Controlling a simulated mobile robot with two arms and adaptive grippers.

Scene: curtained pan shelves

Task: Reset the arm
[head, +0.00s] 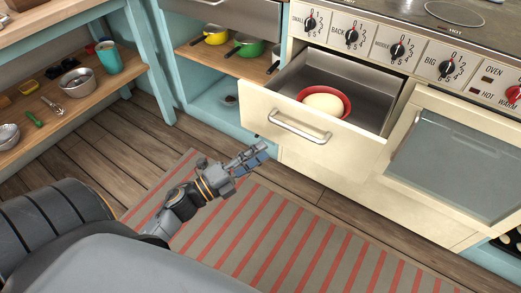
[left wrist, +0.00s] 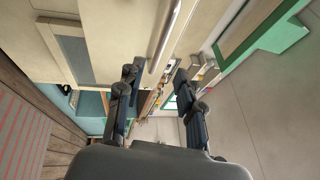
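My left gripper (head: 256,156) is in front of the open drawer (head: 360,138), low and to the left of its handle (head: 300,126). In the left wrist view its two fingers (left wrist: 156,76) stand apart with nothing between them. A long pale bar, apparently the drawer handle (left wrist: 166,36), shows beyond the fingertips there, apart from them as far as I can tell. A red bowl (head: 345,101) with a pale round thing (head: 324,103) in it sits inside the drawer. My right gripper is not in view.
The stove front with knobs (head: 397,50) and the oven door (head: 455,165) are at the right. A blue shelf with a yellow pan (head: 215,36) and green pan (head: 250,46) is behind. A wooden shelf (head: 95,88) stands left. The striped rug (head: 290,240) is clear.

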